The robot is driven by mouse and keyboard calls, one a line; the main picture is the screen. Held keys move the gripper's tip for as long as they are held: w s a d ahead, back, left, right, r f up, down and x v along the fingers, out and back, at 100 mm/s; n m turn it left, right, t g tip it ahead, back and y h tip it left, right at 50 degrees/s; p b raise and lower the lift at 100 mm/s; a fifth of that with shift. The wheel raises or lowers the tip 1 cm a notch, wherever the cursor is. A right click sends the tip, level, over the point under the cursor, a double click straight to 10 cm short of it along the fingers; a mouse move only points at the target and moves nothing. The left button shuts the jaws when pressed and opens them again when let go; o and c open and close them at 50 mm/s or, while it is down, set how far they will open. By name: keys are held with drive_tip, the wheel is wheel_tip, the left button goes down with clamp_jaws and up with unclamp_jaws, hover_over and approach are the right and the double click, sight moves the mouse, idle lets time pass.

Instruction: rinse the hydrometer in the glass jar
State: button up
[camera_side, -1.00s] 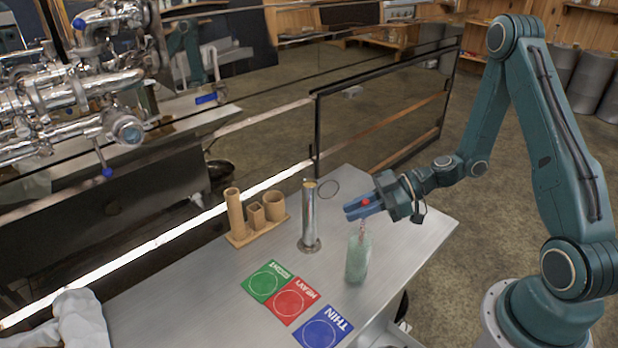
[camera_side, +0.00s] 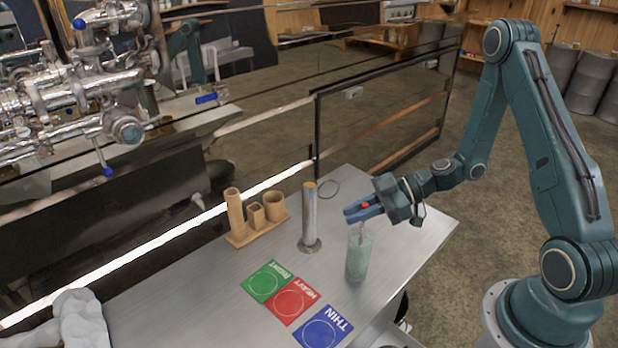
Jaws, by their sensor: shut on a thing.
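The glass jar (camera_side: 357,262) is a pale green, see-through cylinder standing upright on the metal table. My gripper (camera_side: 366,208) is just above the jar's mouth, its blue fingers shut on the hydrometer (camera_side: 361,229). The hydrometer is a thin stem with a reddish look, and a red tip shows between the fingers. It hangs down into the top of the jar. Its lower part is hard to make out through the glass.
A metal cylinder (camera_side: 309,220) stands left of the jar. A wooden holder (camera_side: 242,238) with several tubes is farther left. Green (camera_side: 268,281), red (camera_side: 292,301) and blue (camera_side: 321,331) cards lie in front. Steel piping (camera_side: 60,100) is at upper left.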

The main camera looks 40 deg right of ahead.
idle(3.4)
wheel_tip(320, 180, up, 16)
drive_tip(key=shift+r, duration=0.2)
idle(2.0)
drive_tip(key=shift+r, duration=0.1)
idle(0.4)
